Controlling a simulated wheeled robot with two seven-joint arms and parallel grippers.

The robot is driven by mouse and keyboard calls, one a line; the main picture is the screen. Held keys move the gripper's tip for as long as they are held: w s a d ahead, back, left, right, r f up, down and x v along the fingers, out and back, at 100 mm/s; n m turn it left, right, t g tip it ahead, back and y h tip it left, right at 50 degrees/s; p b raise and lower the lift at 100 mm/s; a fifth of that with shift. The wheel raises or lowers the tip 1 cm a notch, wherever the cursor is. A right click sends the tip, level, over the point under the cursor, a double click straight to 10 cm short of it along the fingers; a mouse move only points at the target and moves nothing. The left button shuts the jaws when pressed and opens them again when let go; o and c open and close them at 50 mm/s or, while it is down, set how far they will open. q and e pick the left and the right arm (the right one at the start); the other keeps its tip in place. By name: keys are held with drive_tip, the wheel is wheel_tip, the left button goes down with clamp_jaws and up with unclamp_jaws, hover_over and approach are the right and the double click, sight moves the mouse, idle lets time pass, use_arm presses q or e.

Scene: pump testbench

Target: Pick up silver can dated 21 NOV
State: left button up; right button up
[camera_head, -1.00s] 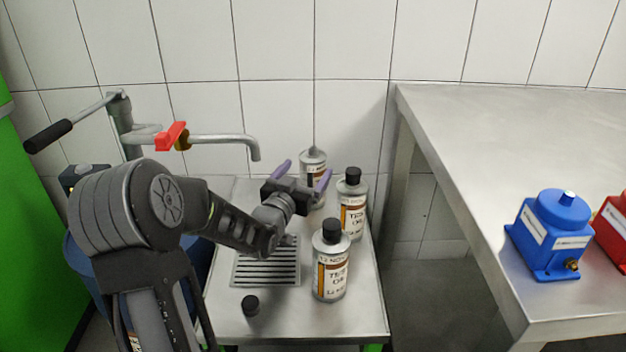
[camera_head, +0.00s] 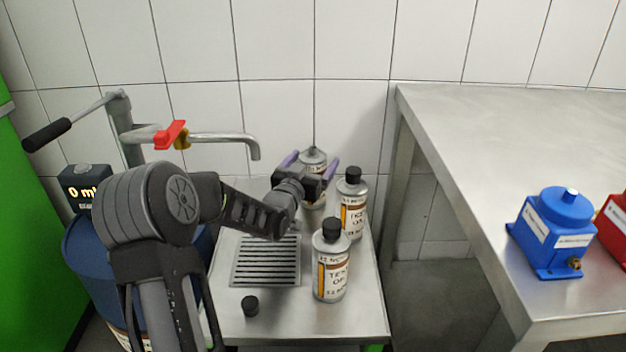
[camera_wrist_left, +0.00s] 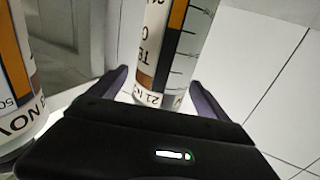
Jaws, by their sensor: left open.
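My left gripper (camera_head: 312,166) is open at the rearmost silver can (camera_head: 314,158), with its purple fingers on either side of it. In the left wrist view this can (camera_wrist_left: 168,50) stands between the fingertips (camera_wrist_left: 160,85), and its label reads "21 N", partly cut off. Two other silver cans with black caps stand nearer: one at the right (camera_head: 352,205) and one in front (camera_head: 332,262), whose label seems to read 12 NOV. My right gripper is out of view.
A loose black cap (camera_head: 250,305) lies near the drain grate (camera_head: 266,262) on the small steel table (camera_head: 365,315). A tap with a red handle (camera_head: 170,134) reaches over from the left. A steel bench (camera_head: 500,130) with a blue pump (camera_head: 555,232) stands right.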

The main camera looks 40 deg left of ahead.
sight(311, 151)
use_arm(q)
drive_tip(key=shift+c, duration=0.3)
clamp_jaws()
idle(0.6)
drive_tip(key=shift+r, duration=0.2)
drive_tip(key=shift+r+p, duration=0.5)
drive_tip(key=shift+r, duration=0.9)
drive_tip(key=shift+s+r, duration=0.15)
drive_tip(key=shift+r, duration=0.2)
drive_tip(key=b+v, duration=0.3)
drive_tip(key=v, duration=1.4)
drive_tip(key=shift+s+f, duration=0.15)
drive_tip(key=shift+s, duration=0.2)
drive_tip(key=shift+d, duration=0.15)
